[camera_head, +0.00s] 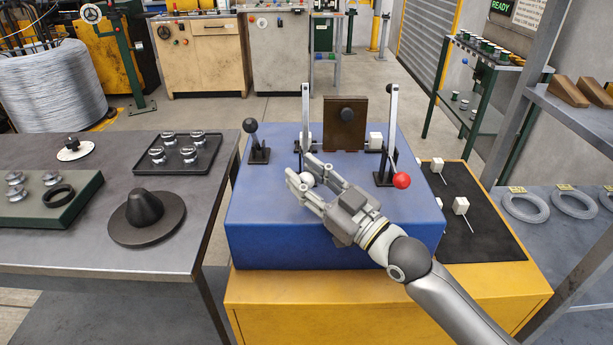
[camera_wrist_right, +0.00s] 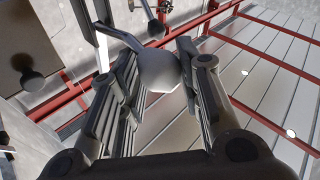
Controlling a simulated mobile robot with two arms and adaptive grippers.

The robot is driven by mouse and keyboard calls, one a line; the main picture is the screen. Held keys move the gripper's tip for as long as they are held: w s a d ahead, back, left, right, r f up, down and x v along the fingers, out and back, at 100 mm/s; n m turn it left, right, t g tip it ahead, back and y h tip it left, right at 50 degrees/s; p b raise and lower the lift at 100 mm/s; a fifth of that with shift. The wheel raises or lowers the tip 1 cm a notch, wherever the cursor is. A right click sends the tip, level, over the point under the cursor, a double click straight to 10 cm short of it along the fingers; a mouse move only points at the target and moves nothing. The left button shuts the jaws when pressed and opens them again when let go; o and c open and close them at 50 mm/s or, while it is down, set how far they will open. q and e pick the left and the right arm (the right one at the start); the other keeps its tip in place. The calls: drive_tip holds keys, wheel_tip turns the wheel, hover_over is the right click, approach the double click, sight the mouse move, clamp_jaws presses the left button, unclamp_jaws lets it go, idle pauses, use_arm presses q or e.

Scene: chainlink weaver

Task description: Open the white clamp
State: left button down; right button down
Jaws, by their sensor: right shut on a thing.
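The white clamp (camera_head: 305,112) stands at the left back of the blue block (camera_head: 265,215), with an upright metal bar and a white ball knob (camera_head: 307,179) low at its front. My right gripper (camera_head: 301,168) reaches in from the right and is shut on this knob, one finger on each side. In the right wrist view the pale knob (camera_wrist_right: 160,72) sits between the fingers, with its bent lever running up and left. The clamp's base is partly hidden behind the fingers. My left gripper is not in view.
A similar clamp with a red ball (camera_head: 401,180) stands to the right. A brown plate (camera_head: 345,120) is between the clamps, and a black-knobbed lever (camera_head: 253,140) is at the left. A dark table (camera_head: 205,215) stands left; a black mat (camera_head: 490,240) lies right.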

drive_tip(key=c, duration=1.1)
unclamp_jaws()
drive_tip(key=shift+s+a+f, duration=0.1)
drive_tip(key=shift+s+f, duration=0.1)
drive_tip(key=shift+f, duration=0.75)
drive_tip(key=shift+c, duration=0.2)
drive_tip(key=shift+w+r, duration=0.15)
drive_tip(key=shift+r, duration=0.2)
drive_tip(key=v, duration=1.2)
